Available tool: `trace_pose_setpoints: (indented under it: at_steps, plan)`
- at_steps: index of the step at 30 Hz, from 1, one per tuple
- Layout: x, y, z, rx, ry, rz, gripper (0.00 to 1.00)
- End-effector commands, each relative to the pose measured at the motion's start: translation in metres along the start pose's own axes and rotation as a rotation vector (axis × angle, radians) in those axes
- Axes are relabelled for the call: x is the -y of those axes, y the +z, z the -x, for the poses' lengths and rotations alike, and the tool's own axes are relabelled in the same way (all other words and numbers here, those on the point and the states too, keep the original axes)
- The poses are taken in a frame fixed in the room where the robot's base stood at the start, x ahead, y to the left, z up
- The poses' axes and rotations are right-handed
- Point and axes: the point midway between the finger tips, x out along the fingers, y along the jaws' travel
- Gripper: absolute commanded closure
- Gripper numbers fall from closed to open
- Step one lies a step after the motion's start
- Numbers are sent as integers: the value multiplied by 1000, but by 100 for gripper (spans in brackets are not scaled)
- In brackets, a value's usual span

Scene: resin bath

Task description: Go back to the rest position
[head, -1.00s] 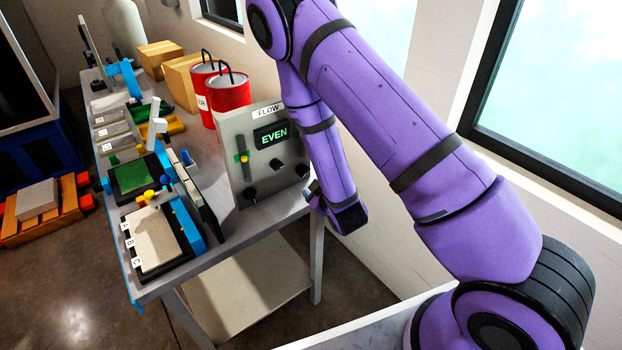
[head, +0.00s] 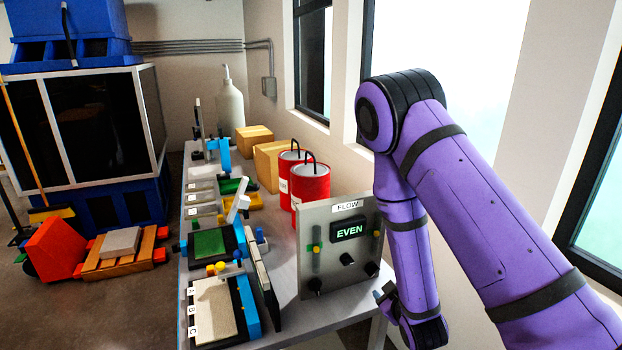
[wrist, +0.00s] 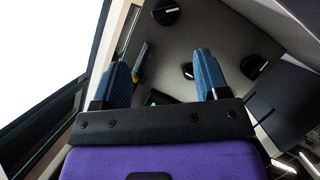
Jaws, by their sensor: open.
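My gripper (wrist: 161,78) is open in the wrist view, its two blue fingers apart with nothing between them. Beyond the fingers is the grey flow panel (wrist: 225,45) with its dark knobs. In the head view my purple arm folds down on the right, and its lower end hangs beside the right edge of the flow panel (head: 322,262), whose display reads EVEN. The fingertips are mostly hidden in the head view. I cannot tell from these views how far the gripper is from the panel.
The grey table (head: 288,322) holds a beige plate marked A, B, C (head: 213,308), a green plate (head: 208,243), two red canisters (head: 312,185) and cardboard boxes (head: 272,165). A window (head: 440,45) is behind my arm. An orange cart (head: 55,250) stands on the floor at left, where some floor is clear.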

Motion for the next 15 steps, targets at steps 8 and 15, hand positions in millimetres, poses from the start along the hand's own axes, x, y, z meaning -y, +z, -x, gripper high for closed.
trace_pose_setpoints:
  at_steps: [8,15]
  plan:
    - [-43,-42,2,108,-39,-170,32]
    - [-79,-77,19,197,-90,-301,32]
